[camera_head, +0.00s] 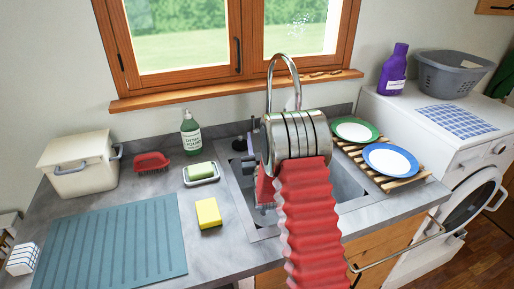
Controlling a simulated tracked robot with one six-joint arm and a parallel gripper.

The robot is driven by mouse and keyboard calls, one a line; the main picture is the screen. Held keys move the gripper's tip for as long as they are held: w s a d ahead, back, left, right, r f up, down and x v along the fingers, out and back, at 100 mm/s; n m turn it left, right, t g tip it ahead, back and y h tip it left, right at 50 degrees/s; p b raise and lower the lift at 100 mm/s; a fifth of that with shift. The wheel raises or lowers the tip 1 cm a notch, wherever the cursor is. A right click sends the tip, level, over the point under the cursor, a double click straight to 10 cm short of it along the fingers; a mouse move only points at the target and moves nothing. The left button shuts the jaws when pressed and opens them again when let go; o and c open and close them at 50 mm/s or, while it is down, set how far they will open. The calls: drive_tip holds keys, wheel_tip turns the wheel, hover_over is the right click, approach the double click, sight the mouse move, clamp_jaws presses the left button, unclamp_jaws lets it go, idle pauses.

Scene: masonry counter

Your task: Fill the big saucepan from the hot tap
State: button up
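A chrome gooseneck tap (284,62) rises behind the sink (349,184), its lower part hidden by my arm. Which tap control is hot cannot be told. My arm reaches over the sink, and its metal wrist covers much of the basin. My gripper is mostly hidden beyond the wrist; dark parts show at its left edge, and its fingers cannot be made out. A red part with a grey end shows low beside the wrist, unclear. No saucepan can be made out.
A soap bottle (190,132), soap dish (202,179), yellow sponge (209,213) and red brush (152,162) stand left of the sink. A drying mat (112,245) and white bin (78,164) lie further left. Plates (390,160) sit on a wooden rack (404,182) at right.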

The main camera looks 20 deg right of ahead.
drive_tip(key=shift+v, duration=1.95)
drive_tip(key=shift+c, duration=0.3)
drive_tip(key=shift+d, duration=0.15)
drive_tip(key=shift+c, duration=0.7)
drive_tip(key=shift+t, duration=0.4)
drive_tip(key=d+r, duration=0.1)
drive_tip(key=r, duration=0.1)
drive_tip(key=d+r, duration=0.1)
drive_tip(key=r, duration=0.1)
drive_tip(key=d+r, duration=0.1)
drive_tip(key=r, duration=0.1)
drive_tip(key=shift+s, duration=0.1)
clamp_jaws()
wheel_tip(320, 180, up, 3)
drive_tip(key=w+n+g+y, duration=0.1)
drive_tip(key=w+g+y, duration=0.2)
drive_tip(key=y, duration=0.1)
drive_tip(key=f+g, duration=0.1)
drive_tip(key=f+m, duration=0.1)
drive_tip(key=f, duration=0.1)
drive_tip(key=f+g, duration=0.1)
drive_tip(key=shift+s+d+f+m+g+y, duration=0.25)
drive_tip(key=shift+s+d+m+g+y, duration=0.05)
drive_tip(key=shift+s+d, duration=0.1)
